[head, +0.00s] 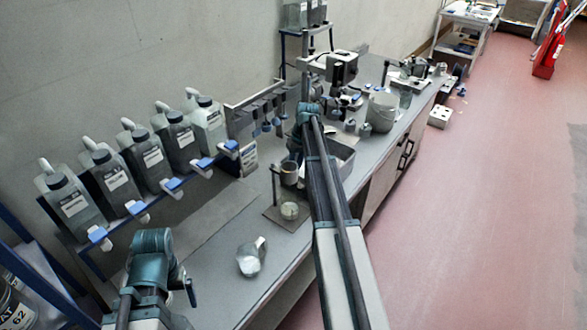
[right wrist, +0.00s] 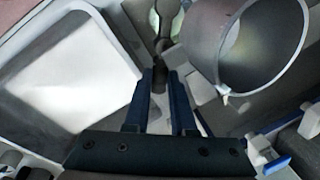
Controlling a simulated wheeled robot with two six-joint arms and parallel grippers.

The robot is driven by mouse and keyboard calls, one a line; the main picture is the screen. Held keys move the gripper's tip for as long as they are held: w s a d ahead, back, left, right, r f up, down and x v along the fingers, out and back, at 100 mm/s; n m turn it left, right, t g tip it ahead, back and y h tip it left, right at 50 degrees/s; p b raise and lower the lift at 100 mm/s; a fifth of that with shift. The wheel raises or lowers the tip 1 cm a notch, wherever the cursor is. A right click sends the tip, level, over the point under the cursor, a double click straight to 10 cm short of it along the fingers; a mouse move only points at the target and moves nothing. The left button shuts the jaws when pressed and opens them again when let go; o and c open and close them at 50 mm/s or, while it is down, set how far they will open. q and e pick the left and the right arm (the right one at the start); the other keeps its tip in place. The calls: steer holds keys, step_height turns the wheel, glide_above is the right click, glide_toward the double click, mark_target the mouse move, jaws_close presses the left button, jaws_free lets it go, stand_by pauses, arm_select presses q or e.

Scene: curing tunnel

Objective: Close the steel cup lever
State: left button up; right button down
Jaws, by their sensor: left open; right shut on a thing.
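The steel cup (head: 289,170) sits on a stand near the middle of the bench in the head view. In the right wrist view the cup (right wrist: 263,45) is large at the upper right, its wide mouth facing the camera. My right gripper (right wrist: 161,82) is shut on the dark end of a small lever (right wrist: 162,55), beside the cup. Whether the lever is fully closed cannot be told. In the head view my own forearm hides the lever. My left gripper (head: 188,288) is open and empty over the bench's near left part, away from the cup.
A glass vessel (head: 289,210) stands below the cup on the stand's base. A white tray (right wrist: 75,65) lies close left of my right gripper. Several labelled bottles (head: 150,155) line the wall rack.

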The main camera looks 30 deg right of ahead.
steer(key=shift+s+d+m+t+h, duration=0.25)
steer(key=shift+s+d+m, duration=0.2)
steer(key=shift+m, duration=1.45)
steer(key=shift+s+d+m+t+h, duration=0.2)
steer(key=shift+s+d+m+t, duration=0.15)
steer(key=shift+m, duration=1.55)
steer(key=shift+s+d+m+t+h, duration=0.25)
steer(key=shift+s+d+m, duration=0.2)
steer(key=shift+m, duration=1.45)
steer(key=shift+s, duration=0.1)
steer(key=c, duration=0.8)
jaws_free()
steer(key=shift+o, duration=0.2)
steer(key=shift+r, duration=0.1)
step_height(320, 180, up, 13)
steer(key=s+p, duration=0.2)
steer(key=p, duration=1.1)
steer(key=shift+s+d+r+p, duration=0.2)
steer(key=shift+s+d+p, duration=0.1)
steer(key=shift+d, duration=0.15)
